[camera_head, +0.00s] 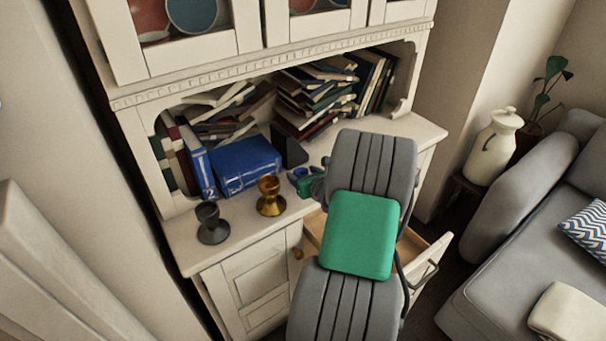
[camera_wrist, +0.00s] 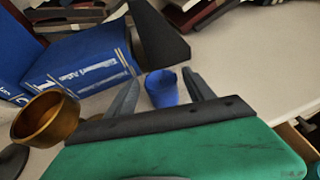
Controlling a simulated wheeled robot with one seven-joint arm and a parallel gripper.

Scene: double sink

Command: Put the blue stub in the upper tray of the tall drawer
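The blue stub (camera_wrist: 162,88) is a small blue cup-like cylinder on the cabinet counter, in the upper middle of the wrist view. In the head view it is a small blue shape (camera_head: 298,173) beside the end of my arm. My gripper (camera_wrist: 161,76) is open, with one finger to each side of the stub in the picture. I see no clear contact. The drawer (camera_head: 432,264) is pulled out below the counter on the right. My arm hides much of its inside, and I cannot make out separate trays.
A bronze goblet (camera_head: 269,196) and a dark goblet (camera_head: 212,224) stand left of the gripper. Blue books (camera_head: 245,164) and a black wedge (camera_wrist: 158,38) are behind the stub. Piled books fill the shelf. The counter is clear to the right (camera_wrist: 255,65).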

